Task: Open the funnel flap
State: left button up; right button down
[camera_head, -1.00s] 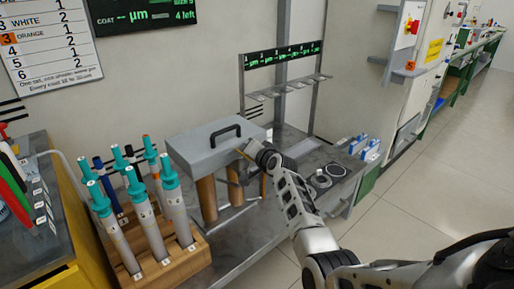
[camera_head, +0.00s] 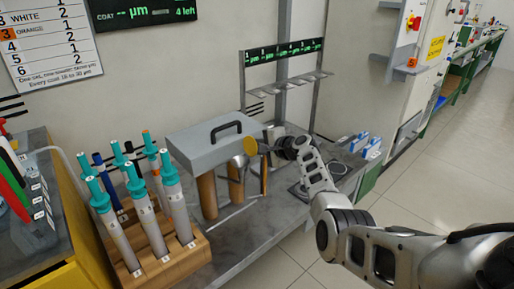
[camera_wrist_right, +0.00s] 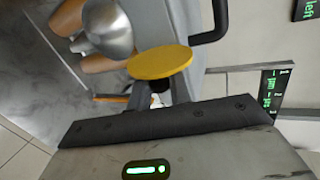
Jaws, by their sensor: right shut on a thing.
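A round yellow disc (camera_head: 251,146), which looks like the funnel flap, stands at the front right corner of the grey box, its broad face toward the head camera. In the right wrist view the disc (camera_wrist_right: 160,62) is beside a rounded metal body (camera_wrist_right: 107,28), seemingly the funnel. This metal part (camera_head: 238,161) also shows below and left of the disc in the head view. My right gripper (camera_head: 266,147) is shut at the disc's right side; its fingertips are mostly hidden. My left gripper is not in view.
The grey box (camera_head: 205,149) has a black handle (camera_head: 226,129) and brown cylinders below it. A wooden rack (camera_head: 158,266) of several teal-capped tubes stands left. A slotted shelf (camera_head: 290,86) is behind my right arm. The bench front (camera_head: 235,232) is clear.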

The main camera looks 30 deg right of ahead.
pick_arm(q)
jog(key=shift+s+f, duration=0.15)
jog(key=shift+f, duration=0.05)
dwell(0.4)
pick_arm(e)
jog(key=c, duration=1.3)
grip_release()
jog(key=shift+f, duration=0.1)
jog(key=shift+c, duration=0.2)
jog(key=shift+s+d+r+p, duration=0.15)
jog(key=shift+s+r+p, duration=0.1)
jog(key=shift+s+p, duration=0.1)
pick_arm(q)
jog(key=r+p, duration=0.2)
jog(key=p, duration=0.1)
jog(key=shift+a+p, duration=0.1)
jog(key=shift+p, duration=0.2)
pick_arm(e)
jog(key=v, duration=1.5)
jog(key=shift+d, duration=0.15)
jog(key=shift+w, duration=0.1)
